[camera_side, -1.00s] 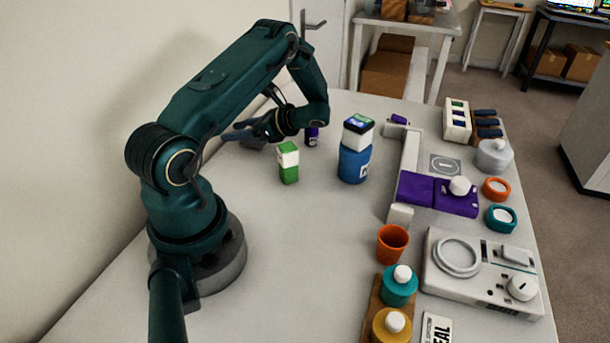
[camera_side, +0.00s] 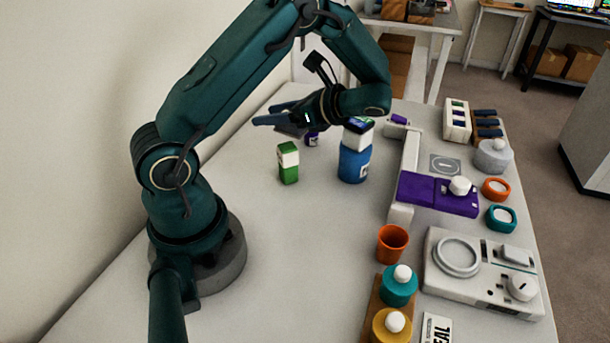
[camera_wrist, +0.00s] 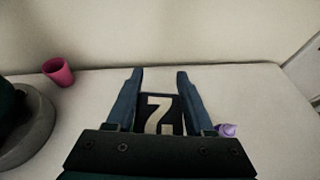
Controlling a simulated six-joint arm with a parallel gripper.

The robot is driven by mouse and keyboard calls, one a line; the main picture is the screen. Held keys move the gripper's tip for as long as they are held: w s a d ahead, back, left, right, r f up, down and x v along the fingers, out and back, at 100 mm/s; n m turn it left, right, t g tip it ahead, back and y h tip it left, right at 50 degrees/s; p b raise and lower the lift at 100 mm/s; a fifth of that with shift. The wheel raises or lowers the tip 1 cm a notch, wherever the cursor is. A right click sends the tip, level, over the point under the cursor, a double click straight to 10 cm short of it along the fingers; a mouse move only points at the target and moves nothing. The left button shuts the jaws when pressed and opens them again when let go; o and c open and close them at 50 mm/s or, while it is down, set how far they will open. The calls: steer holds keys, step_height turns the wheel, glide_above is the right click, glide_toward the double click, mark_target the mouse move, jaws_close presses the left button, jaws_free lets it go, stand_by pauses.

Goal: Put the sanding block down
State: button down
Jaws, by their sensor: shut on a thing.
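My gripper (camera_side: 272,113) is shut on the sanding block and holds it above the back of the table. In the side view the sanding block (camera_side: 291,130) shows as a small grey piece under the fingers, partly hidden by them. In the wrist view the block (camera_wrist: 160,115) sits between the two blue fingers, with a dark face and a pale mark like a 7. My gripper also shows there (camera_wrist: 159,78).
A small purple bottle (camera_side: 312,139) stands close below. A pink cup (camera_wrist: 58,72) is at left in the wrist view. The table's front middle is clear.

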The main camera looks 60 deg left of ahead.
steer(key=s+d+f+n+g+h, duration=0.1)
steer(key=s+d+n+g+h, duration=0.3)
steer(key=d, duration=0.6)
steer(key=s+d+f+n+g+h, duration=0.1)
steer(key=s+d+n+g+h, duration=0.15)
steer(key=d+n+h, duration=0.45)
steer(key=w+d+r+n+t+h, duration=0.1)
steer(key=w+d+n+t+h, duration=0.1)
steer(key=d+n+h, duration=0.35)
steer(key=w+d+r+n+t+h, duration=0.1)
steer(key=d+r+n+t+h, duration=0.2)
steer(key=d, duration=0.4)
steer(key=shift+n+h, duration=0.25)
steer(key=shift+h, duration=0.4)
steer(key=s+d+f, duration=0.2)
steer(key=d, duration=0.1)
steer(key=s+d+f, duration=0.2)
steer(key=d+f, duration=0.1)
steer(key=s+d+f, duration=0.2)
steer(key=d+f, duration=0.1)
steer(key=shift+f, duration=2.05)
steer(key=shift+f, duration=0.1)
steer(key=shift+c, duration=1.4)
jaws_free()
